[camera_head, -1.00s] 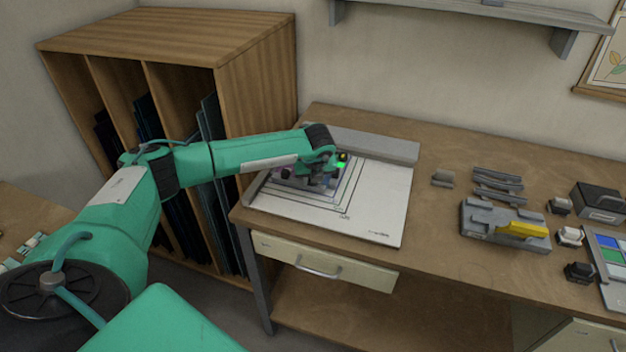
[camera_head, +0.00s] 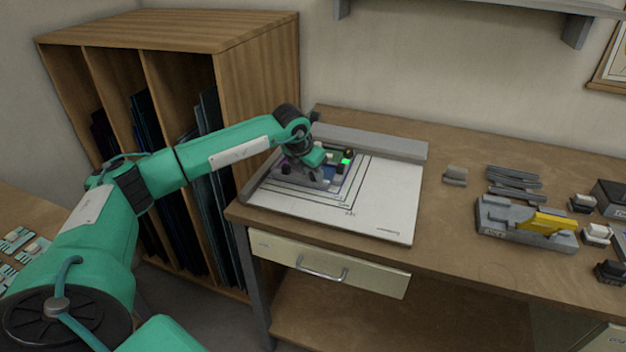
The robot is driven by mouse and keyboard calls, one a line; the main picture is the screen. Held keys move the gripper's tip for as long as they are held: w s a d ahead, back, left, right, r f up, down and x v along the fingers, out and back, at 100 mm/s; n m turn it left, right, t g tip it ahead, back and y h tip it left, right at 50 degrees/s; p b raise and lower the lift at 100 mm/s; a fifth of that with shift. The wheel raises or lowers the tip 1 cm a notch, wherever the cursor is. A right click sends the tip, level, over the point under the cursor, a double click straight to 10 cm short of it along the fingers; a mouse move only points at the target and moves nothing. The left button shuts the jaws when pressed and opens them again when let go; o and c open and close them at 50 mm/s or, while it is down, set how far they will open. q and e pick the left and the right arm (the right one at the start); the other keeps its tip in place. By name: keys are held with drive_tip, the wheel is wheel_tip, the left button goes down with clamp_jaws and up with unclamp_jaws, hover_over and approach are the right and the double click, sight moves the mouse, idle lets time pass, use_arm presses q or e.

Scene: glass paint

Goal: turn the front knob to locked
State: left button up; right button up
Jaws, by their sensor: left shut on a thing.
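My left gripper (camera_head: 318,178) points down over a small grey fixture (camera_head: 296,176) on the white board (camera_head: 385,205). The fixture has dark knobs and a lit green spot (camera_head: 346,160). The left gripper is shut on a part at the fixture's front, likely the front knob, but the fingers and the arm hide most of it. I cannot read the knob's angle or any locked mark. My right gripper is not in view.
A grey rail (camera_head: 372,141) runs along the board's back edge. A grey tool with a yellow handle (camera_head: 545,222) and grey strips (camera_head: 513,180) lie to the right. A wooden rack (camera_head: 258,85) stands close on the left.

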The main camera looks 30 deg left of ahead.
use_arm(q)
drive_tip(key=m, duration=0.2)
drive_tip(key=m+h+b, duration=0.1)
drive_tip(key=shift+w+a+m, duration=0.1)
drive_tip(key=shift+a+m, duration=0.1)
drive_tip(key=shift+m, duration=0.2)
drive_tip(key=m+h+b, duration=0.1)
drive_tip(key=m, duration=0.2)
drive_tip(key=shift+w+a+g, duration=0.1)
drive_tip(key=shift+a+g, duration=0.05)
drive_tip(key=shift+g, duration=0.25)
drive_tip(key=shift+m, duration=0.3)
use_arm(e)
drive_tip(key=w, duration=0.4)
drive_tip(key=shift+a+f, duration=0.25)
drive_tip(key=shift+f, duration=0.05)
use_arm(q)
drive_tip(key=shift+h, duration=0.3)
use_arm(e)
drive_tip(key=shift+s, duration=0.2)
use_arm(q)
drive_tip(key=o, duration=1)
drive_tip(key=shift+c, duration=0.2)
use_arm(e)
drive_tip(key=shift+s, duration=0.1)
use_arm(q)
drive_tip(key=shift+r, duration=0.1)
